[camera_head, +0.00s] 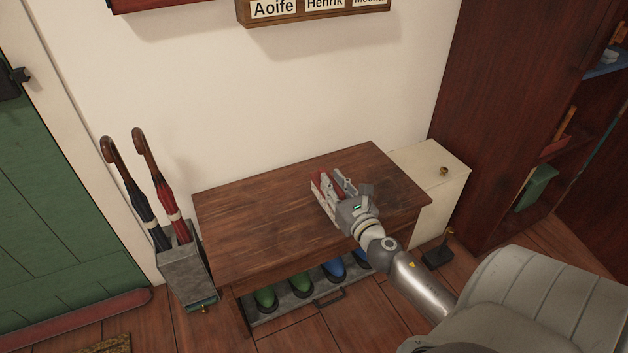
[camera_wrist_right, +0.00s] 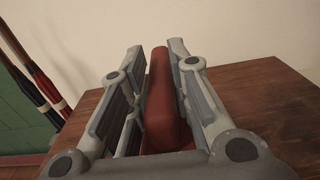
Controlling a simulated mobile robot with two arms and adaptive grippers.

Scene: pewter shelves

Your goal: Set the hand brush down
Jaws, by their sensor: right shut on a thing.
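The hand brush (camera_head: 317,182) shows as a red piece between the fingers of my right gripper (camera_head: 334,183) in the head view. In the right wrist view the red body of the brush (camera_wrist_right: 160,95) stands between the two fingers of my right gripper (camera_wrist_right: 160,75), which is shut on it. The gripper and brush are over the right part of the brown wooden bench top (camera_head: 250,215). I cannot tell whether the brush touches the wood. Its underside is hidden. My left gripper is in neither view.
A grey stand (camera_head: 185,270) with two umbrellas is left of the bench. A cream cabinet (camera_head: 440,185) adjoins the bench's right side. Green and blue boots sit on a tray (camera_head: 310,307) below. The left part of the bench top is clear. A dark red shelf unit stands right.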

